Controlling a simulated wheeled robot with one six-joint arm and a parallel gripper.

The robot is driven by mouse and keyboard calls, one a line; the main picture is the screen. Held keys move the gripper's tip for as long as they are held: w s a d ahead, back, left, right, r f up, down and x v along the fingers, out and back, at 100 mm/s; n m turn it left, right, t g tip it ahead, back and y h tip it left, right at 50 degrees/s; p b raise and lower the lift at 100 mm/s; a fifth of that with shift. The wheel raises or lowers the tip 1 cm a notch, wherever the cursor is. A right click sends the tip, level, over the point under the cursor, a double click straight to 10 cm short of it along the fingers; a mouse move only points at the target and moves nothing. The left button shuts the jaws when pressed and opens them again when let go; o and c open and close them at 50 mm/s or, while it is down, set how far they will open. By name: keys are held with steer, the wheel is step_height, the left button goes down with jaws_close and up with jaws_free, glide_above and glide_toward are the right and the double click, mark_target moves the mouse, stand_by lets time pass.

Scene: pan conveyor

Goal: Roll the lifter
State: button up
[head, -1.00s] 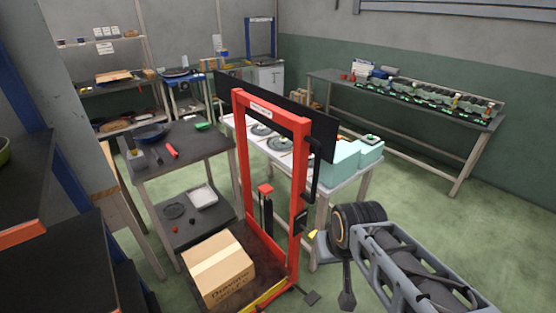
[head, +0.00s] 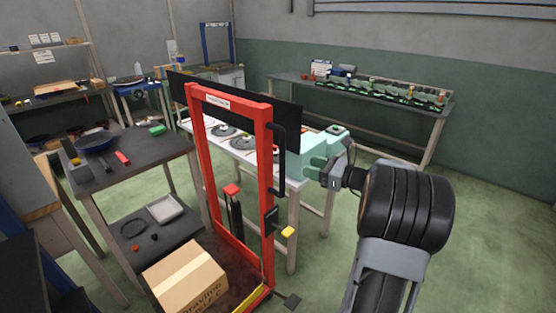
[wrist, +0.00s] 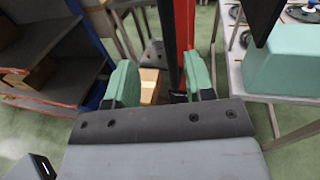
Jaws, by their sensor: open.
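A cardboard box (head: 184,277) sits on that platform. My gripper (head: 318,168) is just right of the handle bar in the head view, apart from it as far as I can tell. In the wrist view my gripper (wrist: 160,68) has its two green fingers spread, with nothing held. The lifter's red post (wrist: 184,35) and part of the box (wrist: 149,86) show beyond them.
A dark table (head: 140,148) with a pan and tools stands left of the lifter. A long bench (head: 425,108) runs along the back wall. Green floor is open at right.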

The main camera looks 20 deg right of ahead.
steer(key=d+x, duration=0.1)
steer(key=x, duration=1.2)
steer(key=shift+w+r+m+t, duration=0.3)
steer(key=shift+w, duration=0.05)
steer(key=shift+a, duration=0.1)
jaws_close()
